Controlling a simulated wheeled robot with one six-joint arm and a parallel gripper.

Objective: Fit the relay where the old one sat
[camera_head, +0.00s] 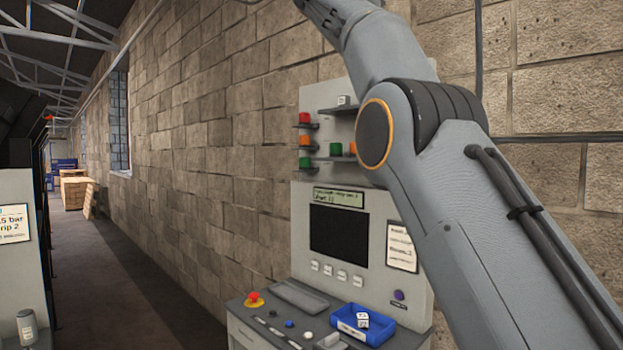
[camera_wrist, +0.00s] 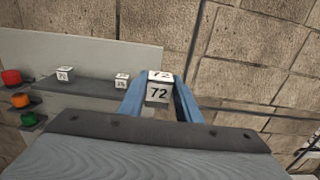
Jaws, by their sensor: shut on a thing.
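My gripper (camera_wrist: 158,98) is shut on a white block marked 72 (camera_wrist: 158,92), which I take to be the relay. Its two blue fingers hold the block from both sides, above and in front of a grey shelf edge. Two more white blocks stand on a dark shelf to the left: one farther left (camera_wrist: 65,73) and one nearer (camera_wrist: 122,80). Their numbers are too small to read surely. The old relay's place cannot be made out.
The control cabinet (camera_head: 362,205) has a dark screen, buttons and a red stop knob (camera_head: 254,298). A blue bin (camera_head: 385,338) with white blocks sits on its desk. Red, orange and green pieces stand on small shelves (camera_head: 300,126). A brick wall is behind; an aisle runs left.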

